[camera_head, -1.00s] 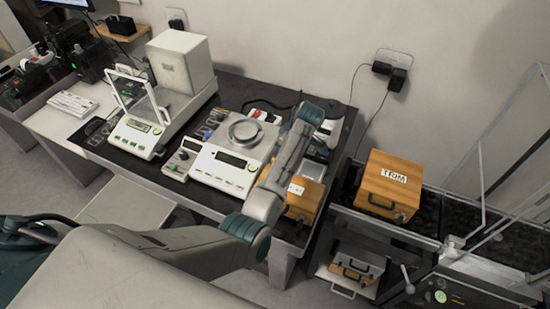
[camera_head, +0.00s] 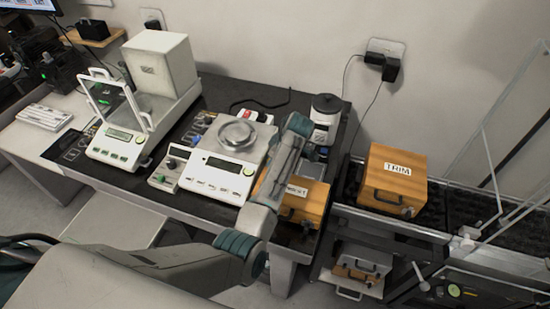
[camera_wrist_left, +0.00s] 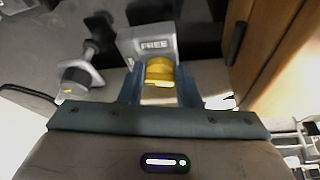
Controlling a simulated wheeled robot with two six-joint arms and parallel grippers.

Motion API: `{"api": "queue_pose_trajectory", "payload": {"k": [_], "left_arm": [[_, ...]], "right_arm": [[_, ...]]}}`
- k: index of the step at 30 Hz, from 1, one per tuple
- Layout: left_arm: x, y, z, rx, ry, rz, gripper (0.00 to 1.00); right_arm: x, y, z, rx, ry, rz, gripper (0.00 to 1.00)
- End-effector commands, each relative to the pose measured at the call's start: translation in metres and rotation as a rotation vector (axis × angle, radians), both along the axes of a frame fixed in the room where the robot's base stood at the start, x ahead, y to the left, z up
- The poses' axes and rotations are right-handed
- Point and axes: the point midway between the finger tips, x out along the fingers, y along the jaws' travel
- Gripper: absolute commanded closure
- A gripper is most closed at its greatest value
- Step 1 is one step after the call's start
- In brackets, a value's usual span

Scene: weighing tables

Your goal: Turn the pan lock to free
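In the left wrist view a yellow knob (camera_wrist_left: 160,72) stands in front of a grey plate (camera_wrist_left: 153,45) marked FREE. My left gripper (camera_wrist_left: 160,82) is open, with one blue finger on each side of the knob. Narrow gaps seem to show between fingers and knob; I cannot tell how deep the knob sits between them. In the head view my left arm reaches over the right part of the dark table, and its fingers and the lock are hidden. A balance with a round pan (camera_head: 237,134) stands left of the forearm. My right gripper is not in view.
A wooden box (camera_head: 312,205) lies partly under my forearm. A dark-topped jar (camera_head: 325,112) stands behind it. The TRIM box (camera_head: 392,180) sits on the right stand. A draft-shield balance (camera_head: 121,140) stands left. In the wrist view a silver knobbed part (camera_wrist_left: 80,75) is left and wood is right.

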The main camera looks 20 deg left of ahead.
Motion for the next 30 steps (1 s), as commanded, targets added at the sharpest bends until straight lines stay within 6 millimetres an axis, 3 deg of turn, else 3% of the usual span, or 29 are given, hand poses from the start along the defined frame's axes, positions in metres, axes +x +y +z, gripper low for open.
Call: {"api": "queue_pose_trajectory", "payload": {"k": [5,14,25,26,28,30], "left_arm": [[0.000,0.001,0.000,0.002,0.001,-0.007,0.93],[-0.004,0.003,0.003,0.003,0.002,-0.222,0.93],[-0.003,0.004,0.000,0.004,0.000,-0.265,0.93],[-0.003,0.004,0.000,0.005,0.000,-0.265,0.66],[-0.003,0.004,0.000,0.004,0.000,-0.265,0.52],[-0.003,0.004,-0.001,0.005,0.001,-0.264,0.48]], "right_arm": [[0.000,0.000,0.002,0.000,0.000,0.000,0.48],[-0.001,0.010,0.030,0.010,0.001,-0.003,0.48],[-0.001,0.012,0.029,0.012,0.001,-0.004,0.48],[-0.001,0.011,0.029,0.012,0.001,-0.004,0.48],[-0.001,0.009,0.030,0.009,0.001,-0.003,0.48],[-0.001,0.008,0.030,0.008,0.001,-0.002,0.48]]}}
